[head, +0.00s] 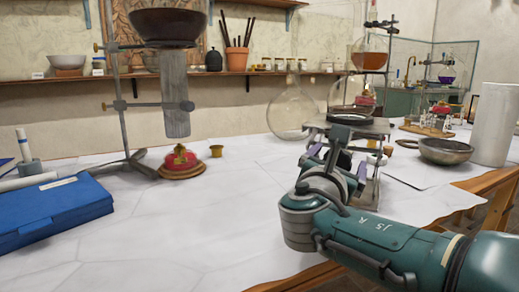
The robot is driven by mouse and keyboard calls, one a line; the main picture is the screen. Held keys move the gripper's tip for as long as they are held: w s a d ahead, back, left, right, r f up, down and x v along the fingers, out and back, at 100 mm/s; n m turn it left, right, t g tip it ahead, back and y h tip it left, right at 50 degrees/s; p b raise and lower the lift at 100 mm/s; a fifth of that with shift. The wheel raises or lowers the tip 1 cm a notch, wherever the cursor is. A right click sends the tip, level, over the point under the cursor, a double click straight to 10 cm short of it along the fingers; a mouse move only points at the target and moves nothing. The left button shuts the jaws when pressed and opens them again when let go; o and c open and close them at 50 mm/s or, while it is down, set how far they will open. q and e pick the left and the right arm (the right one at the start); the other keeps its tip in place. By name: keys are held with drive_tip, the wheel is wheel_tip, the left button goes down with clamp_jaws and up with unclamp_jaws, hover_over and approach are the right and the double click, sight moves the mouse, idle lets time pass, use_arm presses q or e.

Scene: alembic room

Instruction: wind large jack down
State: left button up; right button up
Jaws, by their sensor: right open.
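The large jack (377,129) stands on the paper-covered table right of centre, its flat metal top plate raised. A dark ring-shaped piece shows at its top. My right gripper (338,164) is in front of the jack, with its two purple-padded fingers spread apart. It hides much of the jack's middle and base, including any knob or screw there. I cannot tell whether the fingers touch the jack. My left gripper is not in view.
A round glass flask (292,112) stands close to the jack's left. A blue case (50,212), a stand (121,105) and a red burner (180,159) are left. The table's middle front is clear.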

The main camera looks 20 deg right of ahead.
sight(336, 164)
drive_tip(key=p+v, duration=0.2)
drive_tip(key=v, duration=0.5)
drive_tip(key=shift+s+a, duration=0.45)
